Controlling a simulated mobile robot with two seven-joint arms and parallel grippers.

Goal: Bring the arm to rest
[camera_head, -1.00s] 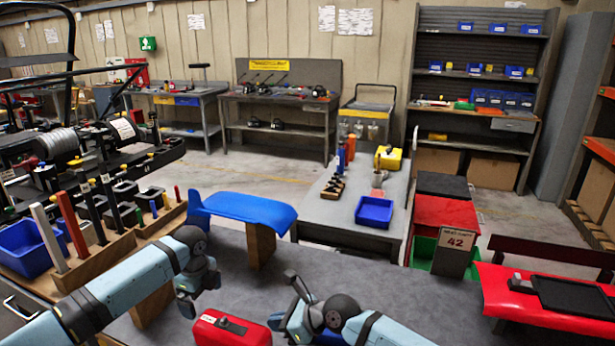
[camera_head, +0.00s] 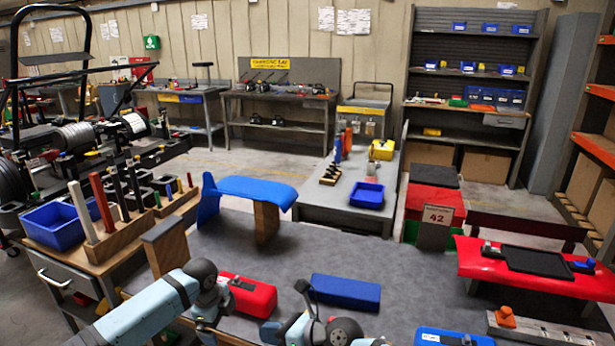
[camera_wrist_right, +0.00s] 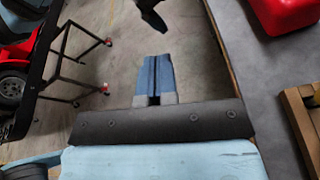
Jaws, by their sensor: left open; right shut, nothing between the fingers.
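My left arm comes in from the lower left in the head view, and its gripper (camera_head: 207,318) hangs at the near edge of the grey bench (camera_head: 225,245), close to a red case (camera_head: 247,296). Its fingers show poorly there; it is open. My right arm (camera_head: 320,330) is low in the middle of the head view, at the near bench edge, partly cut off by the frame. In the right wrist view, my right gripper (camera_wrist_right: 153,62) has its blue fingers together with nothing between them, above bare floor beside a table edge.
A blue box (camera_head: 345,291) and a blue case (camera_head: 452,338) lie near my right arm. A blue curved panel (camera_head: 245,190) stands on wooden supports. A wooden tool block (camera_head: 115,240) is at left. Part of a wheeled black frame (camera_wrist_right: 70,60) stands left in the wrist view.

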